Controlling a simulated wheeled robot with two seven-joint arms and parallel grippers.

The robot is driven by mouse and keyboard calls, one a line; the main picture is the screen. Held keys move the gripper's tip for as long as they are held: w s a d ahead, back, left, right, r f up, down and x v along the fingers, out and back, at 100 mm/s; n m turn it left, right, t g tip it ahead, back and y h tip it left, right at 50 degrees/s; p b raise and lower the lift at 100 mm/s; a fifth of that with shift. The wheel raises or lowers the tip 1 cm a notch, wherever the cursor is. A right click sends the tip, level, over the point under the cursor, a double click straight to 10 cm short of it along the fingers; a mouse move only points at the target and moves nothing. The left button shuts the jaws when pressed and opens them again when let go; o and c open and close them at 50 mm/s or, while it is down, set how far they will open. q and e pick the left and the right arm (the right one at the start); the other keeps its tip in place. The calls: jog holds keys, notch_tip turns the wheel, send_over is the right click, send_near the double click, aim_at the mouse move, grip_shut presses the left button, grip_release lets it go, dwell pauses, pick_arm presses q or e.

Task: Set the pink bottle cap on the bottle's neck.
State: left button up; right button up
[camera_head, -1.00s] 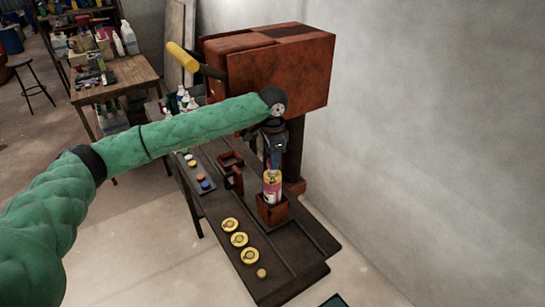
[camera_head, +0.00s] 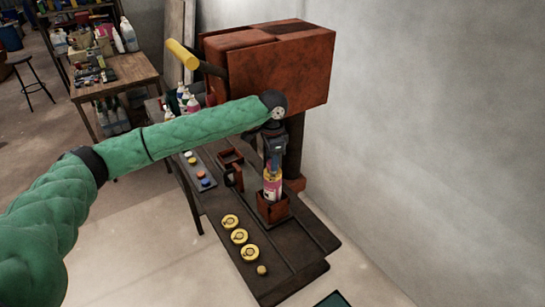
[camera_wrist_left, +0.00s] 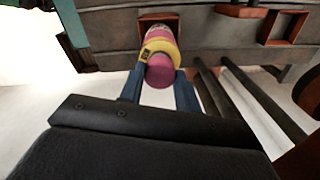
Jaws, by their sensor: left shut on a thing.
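The bottle (camera_head: 272,185), pink and yellow, stands upright in a square rusty holder (camera_head: 272,211) on the dark bench; it also shows in the left wrist view (camera_wrist_left: 160,44). My left gripper (camera_head: 273,162) is over the bottle's top, pointing down. In the left wrist view its blue fingers (camera_wrist_left: 160,82) are shut on the pink bottle cap (camera_wrist_left: 160,72). The cap is in line with the bottle's top and hides the neck. I cannot tell whether cap and neck touch. My right gripper is not in view.
A large rusty machine (camera_head: 270,65) with a yellow-handled lever (camera_head: 182,56) stands behind the bottle. Several yellow round pieces (camera_head: 239,237) lie along the bench's front. A strip of coloured caps (camera_head: 201,174) is at left. An empty rusty frame (camera_head: 230,158) stands behind the holder.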

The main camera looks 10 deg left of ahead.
pick_arm(q)
jog(key=shift+f, duration=0.1)
dwell(0.3)
jog(key=o, duration=1)
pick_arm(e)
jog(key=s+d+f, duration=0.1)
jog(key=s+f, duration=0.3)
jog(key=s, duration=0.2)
pick_arm(q)
notch_tip(320, 180, up, 2)
jog(key=shift+r+b, duration=0.1)
jog(key=shift+b, duration=0.55)
notch_tip(320, 180, up, 4)
jog(key=shift+b, duration=0.9)
jog(key=shift+r, duration=0.8)
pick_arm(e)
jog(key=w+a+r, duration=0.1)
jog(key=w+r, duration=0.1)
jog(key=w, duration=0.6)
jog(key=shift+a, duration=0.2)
